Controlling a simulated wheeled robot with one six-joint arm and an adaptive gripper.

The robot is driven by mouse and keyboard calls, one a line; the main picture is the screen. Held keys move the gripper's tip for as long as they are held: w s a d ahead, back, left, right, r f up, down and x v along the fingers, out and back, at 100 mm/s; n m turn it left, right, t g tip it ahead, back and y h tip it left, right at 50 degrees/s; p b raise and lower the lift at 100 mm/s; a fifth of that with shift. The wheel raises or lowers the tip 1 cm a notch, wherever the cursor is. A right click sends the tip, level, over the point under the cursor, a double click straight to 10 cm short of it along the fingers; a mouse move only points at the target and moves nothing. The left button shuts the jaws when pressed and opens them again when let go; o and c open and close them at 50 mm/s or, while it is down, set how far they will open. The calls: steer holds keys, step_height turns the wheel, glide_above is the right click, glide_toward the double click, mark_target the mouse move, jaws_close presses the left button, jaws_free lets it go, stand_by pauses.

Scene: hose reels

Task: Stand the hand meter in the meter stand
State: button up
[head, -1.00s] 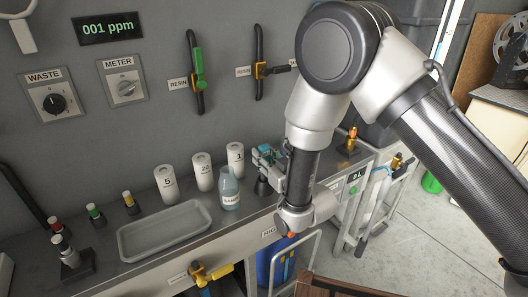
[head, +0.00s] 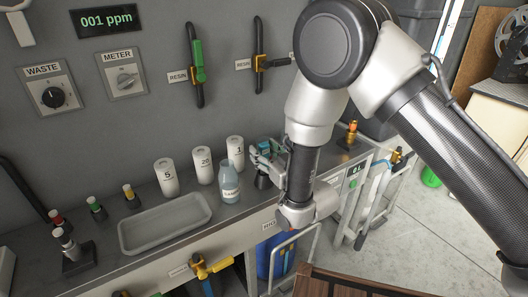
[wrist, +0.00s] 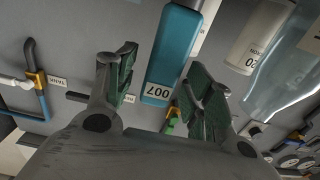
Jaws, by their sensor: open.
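The hand meter is a teal block marked 007 (wrist: 172,60) in the wrist view. It lies ahead of and between the fingers of my gripper (wrist: 163,92), which is open, and neither finger is seen pressing on it. In the head view my gripper (head: 268,153) is over the right part of the bench, right of the sample bottle, and a little teal (head: 264,143) shows there. A dark base (head: 262,181) shows below the fingers; I cannot tell whether it is the meter stand. My arm hides part of this area.
The clear sample bottle (head: 229,183) stands close left of my gripper, with white numbered cylinders (head: 203,167) behind. A grey tray (head: 165,224) lies farther left. Valves (head: 198,60) and knob panels (head: 122,74) are on the wall. A trolley rail (head: 350,215) is at right.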

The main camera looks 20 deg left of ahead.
steer(key=v, duration=1.1)
steer(key=shift+s, duration=0.15)
steer(key=shift+d, duration=0.15)
steer(key=w+d+r+m+h, duration=0.45)
steer(key=w+d+r, duration=0.4)
steer(key=w, duration=0.25)
steer(key=w+d+r+m+g+h, duration=0.1)
steer(key=d+r+h, duration=0.4)
steer(key=d, duration=0.8)
steer(key=s+d+r+m+g+h, duration=0.1)
steer(key=s+d+r, duration=0.25)
steer(key=d, duration=0.35)
steer(key=s+d+r+m+g+h, duration=0.1)
steer(key=s+d+r+g, duration=0.2)
steer(key=d, duration=0.4)
steer(key=s+d+r+m+g+h, duration=0.1)
steer(key=s+d, duration=0.5)
steer(key=s, duration=0.4)
steer(key=s+d+r+m+g+h, duration=0.1)
steer(key=s+d, duration=0.5)
steer(key=s, duration=0.3)
steer(key=shift+s+r, duration=0.35)
steer(key=shift+r, duration=0.05)
